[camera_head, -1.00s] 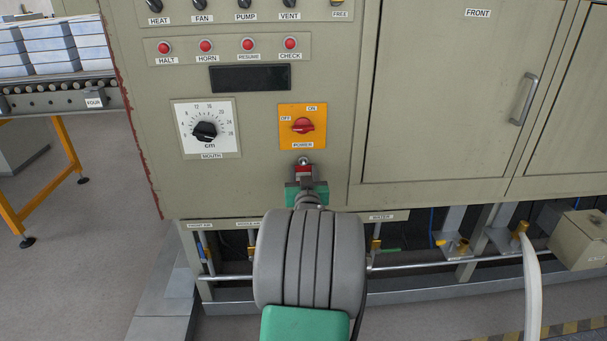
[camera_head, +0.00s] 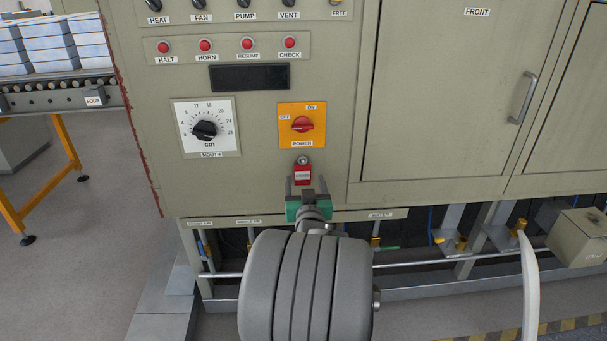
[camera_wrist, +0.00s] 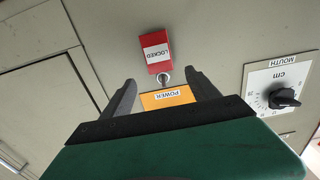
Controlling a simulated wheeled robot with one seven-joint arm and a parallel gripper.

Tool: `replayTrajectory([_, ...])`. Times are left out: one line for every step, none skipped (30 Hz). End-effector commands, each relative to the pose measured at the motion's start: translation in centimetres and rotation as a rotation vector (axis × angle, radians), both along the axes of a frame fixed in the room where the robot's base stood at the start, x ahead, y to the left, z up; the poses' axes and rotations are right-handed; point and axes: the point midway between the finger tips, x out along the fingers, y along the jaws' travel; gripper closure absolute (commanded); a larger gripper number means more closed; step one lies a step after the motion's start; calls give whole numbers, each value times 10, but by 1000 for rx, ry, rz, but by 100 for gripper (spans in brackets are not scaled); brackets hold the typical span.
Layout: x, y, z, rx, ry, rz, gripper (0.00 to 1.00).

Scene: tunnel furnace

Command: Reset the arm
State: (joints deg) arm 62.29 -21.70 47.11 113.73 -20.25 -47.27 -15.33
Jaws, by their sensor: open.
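My gripper (camera_head: 303,185) is in front of the furnace panel, just below the red tag (camera_head: 303,174) that hangs under the power switch. Its jaws are open and empty, and its green body (camera_head: 293,212) shows at the end of my grey arm. In the wrist view my gripper (camera_wrist: 165,88) has its two dark fingers spread apart, with the orange power plate (camera_wrist: 167,97) visible between them. The red tag, marked LOCKED (camera_wrist: 156,52), shows beyond the fingertips, clear of both. The red power switch knob (camera_head: 303,124) sits on the orange plate.
The mouth dial (camera_head: 205,130) is left of the power switch. Red buttons (camera_head: 248,46) and a dark display (camera_head: 250,77) sit above. Pipes (camera_head: 420,262) run under the panel, and a white hose (camera_head: 530,285) hangs at right. A roller conveyor (camera_head: 60,92) stands at left.

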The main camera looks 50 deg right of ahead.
Motion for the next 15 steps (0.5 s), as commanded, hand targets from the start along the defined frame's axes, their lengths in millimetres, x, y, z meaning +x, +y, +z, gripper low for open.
replayTrajectory([-6, 5, 1, -1, -1, -2, 30])
replayTrajectory([-7, 7, 1, 0, -1, -2, 30])
replayTrajectory([-9, 10, 0, 0, 0, -1, 30])
replayTrajectory([-10, 11, 0, 0, 0, -1, 30])
replayTrajectory([-11, 12, 0, 0, 0, 0, 30])
replayTrajectory([-9, 14, 2, 2, 3, 5, 30])
replayTrajectory([-5, 17, 5, 7, 9, 15, 30])
replayTrajectory([1, 22, 9, 16, 18, 33, 30])
replayTrajectory([13, 32, 16, 36, 40, 66, 30])
replayTrajectory([24, 44, 23, 55, 63, 99, 30])
replayTrajectory([37, 58, 30, 77, 92, 139, 30])
replayTrajectory([55, 82, 41, 115, 142, 202, 30])
replayTrajectory([68, 104, 50, 145, 184, 251, 30])
replayTrajectory([80, 128, 58, 178, 236, 303, 30])
replayTrajectory([92, 162, 68, 223, 307, 371, 30])
